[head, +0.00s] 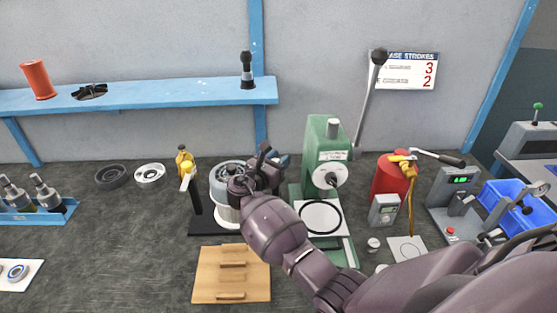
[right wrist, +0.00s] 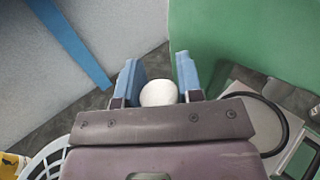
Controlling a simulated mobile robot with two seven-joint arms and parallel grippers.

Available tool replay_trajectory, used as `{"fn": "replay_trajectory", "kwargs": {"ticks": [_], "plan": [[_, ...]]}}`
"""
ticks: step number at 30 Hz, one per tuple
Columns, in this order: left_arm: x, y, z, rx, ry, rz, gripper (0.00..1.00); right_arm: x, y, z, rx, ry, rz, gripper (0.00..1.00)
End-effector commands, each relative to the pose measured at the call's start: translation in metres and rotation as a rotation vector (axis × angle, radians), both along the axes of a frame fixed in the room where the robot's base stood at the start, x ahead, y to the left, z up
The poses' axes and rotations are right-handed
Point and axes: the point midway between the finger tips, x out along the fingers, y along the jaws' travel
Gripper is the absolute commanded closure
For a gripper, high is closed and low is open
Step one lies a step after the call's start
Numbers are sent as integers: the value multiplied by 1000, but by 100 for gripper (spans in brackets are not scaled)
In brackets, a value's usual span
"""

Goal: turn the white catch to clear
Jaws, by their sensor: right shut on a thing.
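My right gripper (head: 276,158) is above the right side of the white ribbed drum (head: 228,212), left of the green press. In the right wrist view its blue fingers (right wrist: 158,85) are shut on a white rounded piece (right wrist: 158,93). My own gripper hides that piece in the head view. A white lever-like part (head: 187,178) shows below a yellow top on the black post, left of the drum and apart from the gripper. I cannot tell which of these two white parts is the catch. My left gripper is not in view.
The green press (head: 328,140) with its long black-knobbed lever stands close right of the gripper. A wooden board (head: 232,260) lies in front of the drum. A red canister (head: 390,180) and a blue bin (head: 515,205) stand further right. A blue shelf (head: 150,94) runs behind.

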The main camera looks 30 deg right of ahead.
Motion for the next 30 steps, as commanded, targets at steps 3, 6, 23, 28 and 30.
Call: {"fn": "replay_trajectory", "kwargs": {"ticks": [3,6,23,28,30], "plan": [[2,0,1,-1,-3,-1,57,0,0,0,1,0,0,100],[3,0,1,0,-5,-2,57,0,0,0,1,0,1,60],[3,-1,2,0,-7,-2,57,-4,11,-1,2,0,3,41],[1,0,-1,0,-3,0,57,-16,36,-1,3,1,3,41],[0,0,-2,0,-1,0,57,-21,48,-1,3,0,3,41]]}}
